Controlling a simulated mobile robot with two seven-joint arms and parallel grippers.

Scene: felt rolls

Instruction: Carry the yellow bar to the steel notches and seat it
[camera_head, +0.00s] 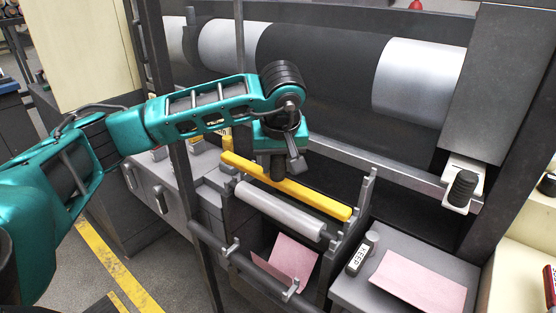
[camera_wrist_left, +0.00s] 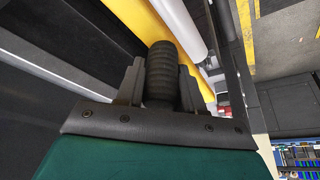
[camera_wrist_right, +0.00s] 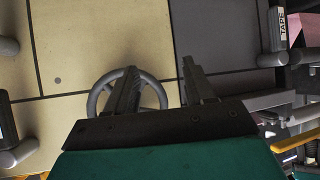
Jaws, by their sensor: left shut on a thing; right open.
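The yellow bar (camera_head: 315,197) lies slantwise just behind a pale grey roller; it also shows in the left wrist view (camera_wrist_left: 147,22). My left gripper (camera_head: 278,168) is above its middle, shut on the bar's black ribbed grip (camera_wrist_left: 163,75). Steel upright brackets (camera_head: 367,188) stand near the bar's right end, and small steel hooks (camera_head: 232,248) sit on the lower front rail. I cannot tell whether the bar touches the brackets. My right gripper (camera_wrist_right: 155,68) is open and empty, seen only in the right wrist view, with a grey handwheel (camera_wrist_right: 150,95) behind its fingers.
The grey roller (camera_head: 280,210) lies close in front of the bar. A large dark roll (camera_head: 315,65) with pale bands is behind. A grey ledge on the right holds a pink sheet (camera_head: 420,281) and a "KEEP" block (camera_head: 361,255). Another pink sheet (camera_head: 292,258) lies below the roller.

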